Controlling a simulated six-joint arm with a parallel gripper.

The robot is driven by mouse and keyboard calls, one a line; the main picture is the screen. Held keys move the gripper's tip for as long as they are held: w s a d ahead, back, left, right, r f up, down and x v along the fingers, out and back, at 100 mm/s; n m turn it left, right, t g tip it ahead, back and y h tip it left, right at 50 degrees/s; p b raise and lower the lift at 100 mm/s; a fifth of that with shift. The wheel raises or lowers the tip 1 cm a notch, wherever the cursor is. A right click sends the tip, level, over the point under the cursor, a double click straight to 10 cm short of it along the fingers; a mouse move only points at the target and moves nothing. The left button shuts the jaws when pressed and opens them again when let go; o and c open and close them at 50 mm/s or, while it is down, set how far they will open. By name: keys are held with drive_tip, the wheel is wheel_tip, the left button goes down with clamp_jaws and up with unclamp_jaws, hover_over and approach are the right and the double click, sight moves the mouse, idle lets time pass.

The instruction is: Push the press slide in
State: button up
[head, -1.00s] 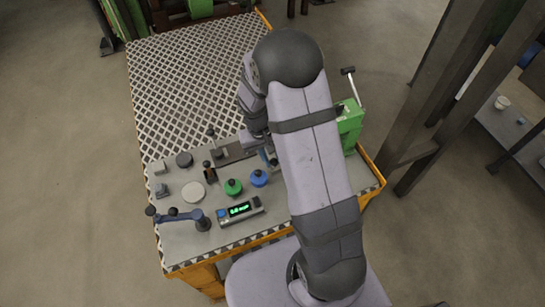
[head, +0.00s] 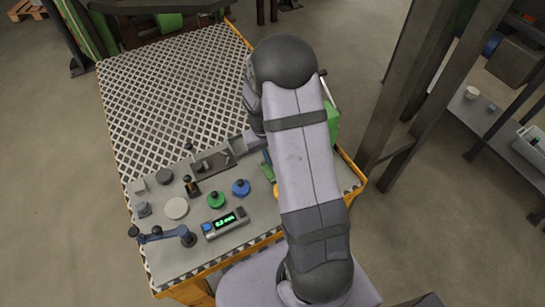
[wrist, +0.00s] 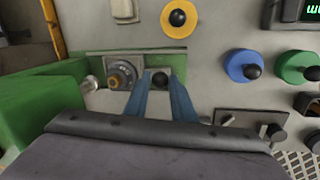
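The green press (head: 333,122) stands at the right of the bench, mostly behind my arm. In the wrist view its green body (wrist: 40,108) fills the left side. Its green base (wrist: 100,56) carries a grey block with a round brass-coloured part (wrist: 122,75). A black knob (wrist: 160,78), seemingly on the press slide, sits beside that block. My gripper (wrist: 159,84) has two blue fingers, apart, with the knob between their tips in the picture. I cannot tell whether they touch it. My gripper (head: 266,158) is partly hidden by my arm in the head view.
A yellow button (wrist: 178,18), a blue knob (wrist: 243,66) and a green knob (wrist: 298,67) lie near the press. A dark plate with a slider (head: 212,164) is left of my gripper. A display box (head: 226,222) stands at the front. The grating (head: 175,95) is clear.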

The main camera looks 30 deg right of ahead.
drive_tip(key=shift+o, duration=1.4)
drive_tip(key=shift+r, duration=0.1)
wheel_tip(320, 180, up, 7)
drive_tip(key=a+b, duration=0.1)
drive_tip(key=shift+w+a, duration=0.15)
drive_tip(key=shift+a, duration=0.1)
